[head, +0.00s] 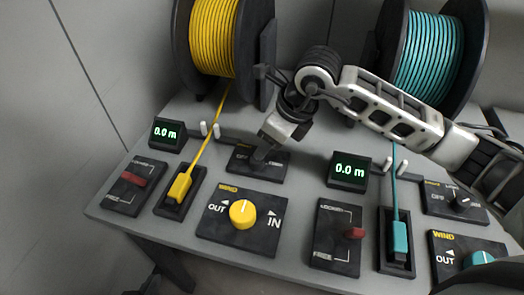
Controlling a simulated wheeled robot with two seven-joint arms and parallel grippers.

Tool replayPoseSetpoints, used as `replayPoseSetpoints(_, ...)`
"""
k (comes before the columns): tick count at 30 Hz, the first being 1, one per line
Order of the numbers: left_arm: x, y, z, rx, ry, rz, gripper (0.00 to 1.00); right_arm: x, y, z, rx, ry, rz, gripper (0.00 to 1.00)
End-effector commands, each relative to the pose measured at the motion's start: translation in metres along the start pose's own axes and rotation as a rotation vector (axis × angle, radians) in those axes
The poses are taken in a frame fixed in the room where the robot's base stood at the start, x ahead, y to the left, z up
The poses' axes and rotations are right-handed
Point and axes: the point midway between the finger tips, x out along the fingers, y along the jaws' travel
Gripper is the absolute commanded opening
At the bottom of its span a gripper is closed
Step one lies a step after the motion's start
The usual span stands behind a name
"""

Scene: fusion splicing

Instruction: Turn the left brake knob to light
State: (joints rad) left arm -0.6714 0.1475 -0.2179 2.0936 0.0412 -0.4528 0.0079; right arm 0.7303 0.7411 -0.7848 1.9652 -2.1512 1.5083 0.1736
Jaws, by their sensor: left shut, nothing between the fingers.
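The left brake panel (273,173) is a small black plate behind the yellow wind panel. My left gripper (262,154) is over this panel, pointing down with its fingers shut and empty. The gripper covers the left brake knob, so I cannot see which mark it points to. I cannot tell whether the fingertips touch the knob. The panel's lettering is mostly hidden or too small to read. My right gripper is not in view.
The yellow wind panel (270,237) with its yellow knob (243,214) is in front. A yellow spool (214,38) and a teal spool (432,58) stand behind. Displays (168,133) and (348,170) read 0.0 m. A second brake panel (440,203) is at the right.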

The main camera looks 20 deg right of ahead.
Motion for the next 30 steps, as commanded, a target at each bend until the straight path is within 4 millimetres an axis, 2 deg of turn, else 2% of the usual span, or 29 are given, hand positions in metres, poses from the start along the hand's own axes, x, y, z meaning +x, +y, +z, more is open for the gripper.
replayPoseSetpoints(1, 0.001, 0.000, 0.001, -0.001, 0.001, 0.001, 0.00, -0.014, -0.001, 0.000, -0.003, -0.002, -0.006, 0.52)
replayPoseSetpoints(6, 0.001, 0.000, -0.001, -0.004, 0.006, 0.002, 0.00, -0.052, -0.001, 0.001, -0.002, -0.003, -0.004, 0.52)
replayPoseSetpoints(12, 0.001, 0.000, -0.001, -0.005, 0.009, 0.003, 0.00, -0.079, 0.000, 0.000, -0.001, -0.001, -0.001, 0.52)
replayPoseSetpoints(18, 0.001, 0.001, -0.002, -0.007, 0.009, 0.003, 0.00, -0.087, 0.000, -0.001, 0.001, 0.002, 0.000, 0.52)
replayPoseSetpoints(30, 0.001, 0.001, -0.001, -0.009, 0.008, 0.002, 0.00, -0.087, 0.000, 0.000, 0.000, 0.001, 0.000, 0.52)
